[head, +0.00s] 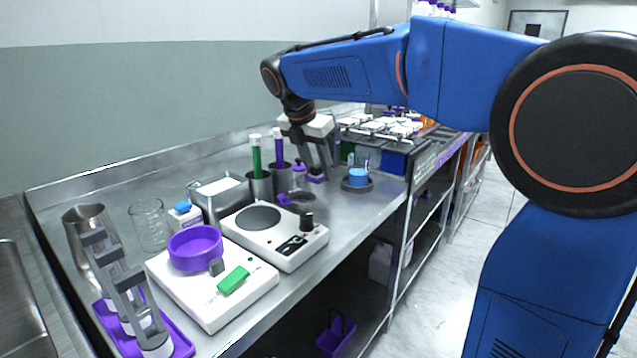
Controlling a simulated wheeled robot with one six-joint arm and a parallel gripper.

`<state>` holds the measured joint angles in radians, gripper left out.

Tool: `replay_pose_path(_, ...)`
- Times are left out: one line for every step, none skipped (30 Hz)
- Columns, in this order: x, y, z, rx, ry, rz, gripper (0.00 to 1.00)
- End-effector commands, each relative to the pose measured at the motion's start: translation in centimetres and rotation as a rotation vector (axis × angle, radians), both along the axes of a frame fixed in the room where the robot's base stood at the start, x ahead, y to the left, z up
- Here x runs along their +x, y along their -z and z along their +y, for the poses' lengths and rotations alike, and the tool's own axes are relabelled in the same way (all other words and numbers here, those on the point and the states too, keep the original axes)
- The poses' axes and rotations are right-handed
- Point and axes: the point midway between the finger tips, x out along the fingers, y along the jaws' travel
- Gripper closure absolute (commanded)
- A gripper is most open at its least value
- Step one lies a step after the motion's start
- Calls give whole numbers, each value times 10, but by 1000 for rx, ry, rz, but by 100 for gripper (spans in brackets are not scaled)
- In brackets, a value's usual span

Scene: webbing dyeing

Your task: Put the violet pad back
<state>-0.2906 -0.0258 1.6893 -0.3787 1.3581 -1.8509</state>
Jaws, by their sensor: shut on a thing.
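My gripper (318,170) points down over the far part of the steel bench, beyond the two metal cups. It is shut on a small violet piece, which I take to be the violet pad (316,178), at its fingertips. The pad is tiny in this view, and I cannot tell whether it touches the bench. Another small violet piece (284,199) lies by the white hotplate's far edge, and a violet-topped item (299,167) stands left of my gripper.
Metal cups holding a green (256,155) and a violet stick (279,150) stand left of my gripper. A blue piece on a dark round base (357,186) is to the right. The white hotplate (290,256) and a white scale with a violet dish (195,250) and green block (234,280) are nearer.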

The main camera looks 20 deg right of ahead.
Motion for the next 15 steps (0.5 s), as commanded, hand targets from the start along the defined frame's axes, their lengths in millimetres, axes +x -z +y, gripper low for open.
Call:
replay_pose_path(0, 2, 0, 0, 0, 0, 84)
replay_pose_path(0, 4, 0, 0, 0, 0, 84)
replay_pose_path(0, 7, 0, 0, 0, 0, 84)
replay_pose_path(0, 10, 0, 0, 0, 0, 84)
replay_pose_path(0, 14, 0, -1, 0, 1, 84)
replay_pose_path(-1, 20, 0, -1, 0, 2, 84)
replay_pose_path(0, 24, 0, 0, -1, 2, 84)
replay_pose_path(0, 28, 0, 0, -1, 2, 84)
replay_pose_path(0, 34, 0, -1, 0, 2, 84)
replay_pose_path(0, 37, 0, 0, 0, 1, 84)
replay_pose_path(0, 39, 0, 0, 0, 0, 84)
replay_pose_path(0, 41, 0, 1, 1, -1, 84)
replay_pose_path(0, 42, 0, 1, 1, -1, 84)
replay_pose_path(0, 42, 0, 1, 1, -1, 84)
replay_pose_path(0, 42, 0, 1, 1, -1, 84)
